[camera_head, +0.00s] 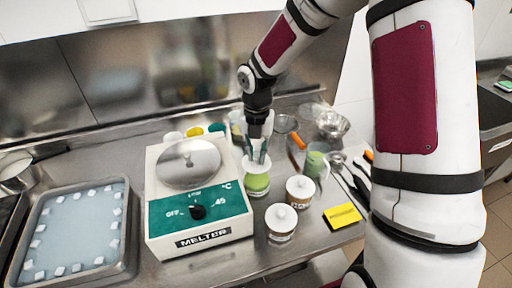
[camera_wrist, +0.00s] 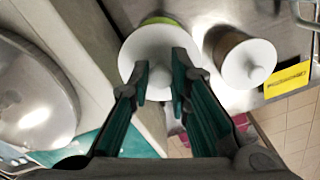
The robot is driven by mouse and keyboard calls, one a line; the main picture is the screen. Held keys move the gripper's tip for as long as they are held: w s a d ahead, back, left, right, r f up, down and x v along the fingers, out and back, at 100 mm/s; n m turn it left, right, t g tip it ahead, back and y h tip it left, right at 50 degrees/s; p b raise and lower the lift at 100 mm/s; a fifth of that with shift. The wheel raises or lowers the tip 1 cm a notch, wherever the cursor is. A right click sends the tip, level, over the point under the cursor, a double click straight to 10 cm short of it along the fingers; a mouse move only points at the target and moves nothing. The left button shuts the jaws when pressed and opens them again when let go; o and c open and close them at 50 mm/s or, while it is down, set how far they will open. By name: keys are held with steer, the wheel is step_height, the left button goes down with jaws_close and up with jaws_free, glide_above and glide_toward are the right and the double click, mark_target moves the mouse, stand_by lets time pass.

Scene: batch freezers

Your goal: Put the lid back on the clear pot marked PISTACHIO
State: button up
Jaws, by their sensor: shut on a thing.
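A clear pot with green contents (camera_head: 257,183) stands on the steel counter, right of the melter; no marking on it is readable. A white lid (camera_head: 252,163) is at its top. My gripper (camera_head: 259,152) points down and is shut on the lid's knob, which is mostly hidden by the fingers. In the wrist view the round lid (camera_wrist: 150,45) lies under my fingertips (camera_wrist: 159,84). A strip of the green pot (camera_wrist: 160,20) shows past the lid's far edge. I cannot tell whether the lid touches the rim.
Two white-lidded pots with brown contents (camera_head: 300,192) (camera_head: 281,224) stand close on the right. The melter (camera_head: 200,232) is close on the left. A green jug (camera_head: 315,163), utensils and a yellow card (camera_head: 342,216) are farther right. A metal tray (camera_head: 128,241) sits far left.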

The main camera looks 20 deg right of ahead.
mark_target(257, 166)
step_height(257, 166, down, 3)
steer(key=shift+w+f+b, duration=0.1)
steer(key=shift+f+b, duration=0.05)
steer(key=shift+b, duration=0.75)
steer(key=shift+f, duration=1.05)
stand_by(0.5)
steer(key=shift+f+p, duration=0.15)
steer(key=shift+p, duration=0.25)
stand_by(1.3)
steer(key=o, duration=1.3)
steer(key=shift+o, duration=0.2)
steer(key=shift+r+p, duration=1.55)
steer(key=shift+r, duration=1.95)
